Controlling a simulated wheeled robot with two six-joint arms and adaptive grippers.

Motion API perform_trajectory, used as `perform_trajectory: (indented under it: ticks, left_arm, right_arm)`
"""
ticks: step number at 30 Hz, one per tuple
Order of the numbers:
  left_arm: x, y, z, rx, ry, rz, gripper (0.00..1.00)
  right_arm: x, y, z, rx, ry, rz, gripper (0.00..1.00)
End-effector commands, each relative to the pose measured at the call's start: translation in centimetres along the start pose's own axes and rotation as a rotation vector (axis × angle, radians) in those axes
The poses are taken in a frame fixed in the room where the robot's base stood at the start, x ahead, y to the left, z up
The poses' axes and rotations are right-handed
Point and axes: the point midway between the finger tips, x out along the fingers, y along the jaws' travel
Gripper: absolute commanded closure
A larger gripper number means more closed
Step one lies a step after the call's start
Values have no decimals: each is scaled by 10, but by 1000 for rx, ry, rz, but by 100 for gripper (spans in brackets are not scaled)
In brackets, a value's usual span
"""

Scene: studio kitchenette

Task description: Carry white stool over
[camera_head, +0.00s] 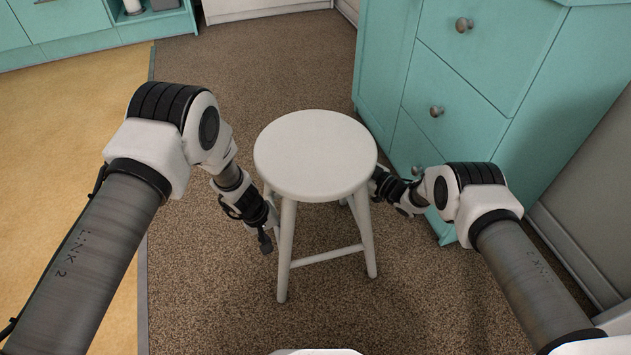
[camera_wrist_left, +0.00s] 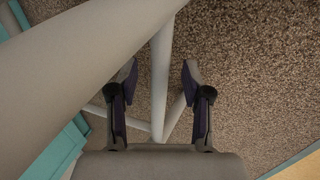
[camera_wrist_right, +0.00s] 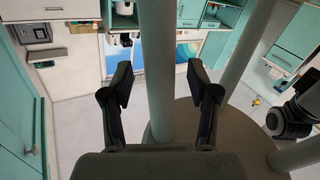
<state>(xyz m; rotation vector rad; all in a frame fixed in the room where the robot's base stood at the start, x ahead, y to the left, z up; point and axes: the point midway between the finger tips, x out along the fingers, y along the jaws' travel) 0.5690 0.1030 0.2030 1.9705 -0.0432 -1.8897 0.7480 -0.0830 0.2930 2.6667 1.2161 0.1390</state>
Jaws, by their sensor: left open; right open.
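The white stool (camera_head: 315,155) stands upright on the brown carpet, with a round seat and splayed legs. My left gripper (camera_head: 268,236) is beside its left legs, below the seat. In the left wrist view the open fingers (camera_wrist_left: 160,78) have a stool leg (camera_wrist_left: 161,85) between them, with a gap on both sides. My right gripper is at the stool's right side, its fingertips hidden by the stool in the head view. In the right wrist view its open fingers (camera_wrist_right: 158,82) have another leg (camera_wrist_right: 157,40) between them. Neither gripper is closed on the stool.
A teal drawer cabinet (camera_head: 480,65) with round knobs stands close to the right, near my right arm. A yellow floor area (camera_head: 70,110) lies left of the carpet (camera_head: 215,300). Teal units (camera_head: 90,25) line the back. Carpet is clear behind and in front of the stool.

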Motion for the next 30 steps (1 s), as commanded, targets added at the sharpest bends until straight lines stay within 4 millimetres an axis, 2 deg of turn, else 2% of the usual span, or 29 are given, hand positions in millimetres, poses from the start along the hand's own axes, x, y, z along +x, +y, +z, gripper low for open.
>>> perform_trajectory:
  ticks: [3, 6, 14, 17, 18, 19, 20, 30]
  left_arm:
    - [15, 0, 0, 0, 0, 0, 51]
    - [21, 0, 0, 0, 1, 0, 51]
    - [22, 0, 0, 0, 1, -1, 51]
    - [22, 0, 0, 0, 1, -1, 83]
    - [22, 0, 0, 0, 1, 0, 97]
    - [22, 0, 0, 0, 1, 0, 100]
    - [22, 0, 0, 0, 1, 0, 100]
    - [19, 2, -2, 1, 4, 1, 100]
  right_arm:
    - [14, 0, 0, -1, 1, -1, 40]
    - [21, 0, 0, 0, 0, 0, 40]
    - [22, 0, 0, 1, 0, 1, 40]
    - [22, 0, 0, 1, 0, 1, 72]
    - [22, 0, 0, 1, 0, 1, 86]
    - [22, 0, 0, 1, -1, 1, 97]
    - [22, 0, 0, 1, 0, 1, 100]
    - [23, 3, -6, -4, 8, 2, 100]
